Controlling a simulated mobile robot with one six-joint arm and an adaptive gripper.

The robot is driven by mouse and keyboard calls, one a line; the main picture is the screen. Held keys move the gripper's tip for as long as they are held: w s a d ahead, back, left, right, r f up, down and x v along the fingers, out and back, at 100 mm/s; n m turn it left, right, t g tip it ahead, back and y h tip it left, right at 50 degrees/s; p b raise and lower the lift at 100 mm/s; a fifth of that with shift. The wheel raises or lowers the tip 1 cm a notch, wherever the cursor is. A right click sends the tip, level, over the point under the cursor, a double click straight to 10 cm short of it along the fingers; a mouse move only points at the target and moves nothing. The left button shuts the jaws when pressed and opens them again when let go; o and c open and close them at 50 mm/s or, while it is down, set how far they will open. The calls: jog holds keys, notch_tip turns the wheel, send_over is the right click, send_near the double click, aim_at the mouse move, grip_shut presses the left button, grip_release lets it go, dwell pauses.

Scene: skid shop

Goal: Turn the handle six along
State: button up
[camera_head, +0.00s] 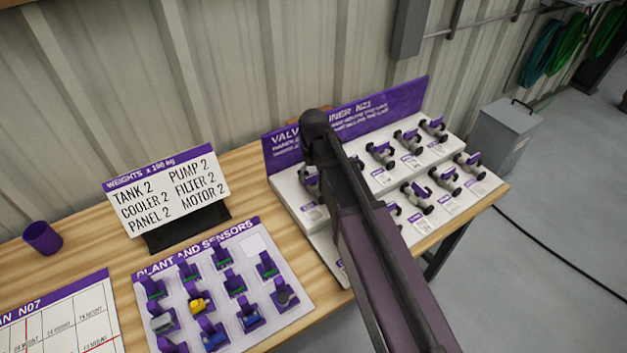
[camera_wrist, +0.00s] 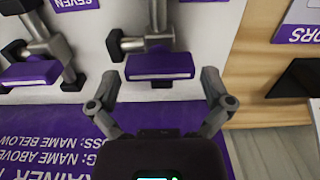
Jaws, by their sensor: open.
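The valve trainer (camera_head: 315,228) is a white stepped board with a purple header, carrying rows of small grey valves with purple handles. In the wrist view, which sees the board upside down, one purple handle (camera_wrist: 160,66) on a grey valve lies just ahead of my gripper (camera_wrist: 160,90). The gripper is open, one finger on each side of the handle's near edge, with nothing held. Left of it is another valve with a purple handle (camera_wrist: 30,74); a label reading SEVEN (camera_wrist: 75,4) is near that valve. The nearer valve's own label is not readable. My arm hides the fingers in the head view.
A plant and sensors board (camera_head: 290,312) with several parts is left of the trainer. A weights sign (camera_head: 165,190) and purple cup (camera_head: 42,238) stand on the wooden bench (camera_head: 95,235). A dark stand (camera_wrist: 295,78) is right in the wrist view. A grey bin (camera_head: 500,140) stands beyond.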

jog(key=shift+f, duration=0.5)
jog(key=shift+b, duration=0.3)
jog(key=c, duration=0.8)
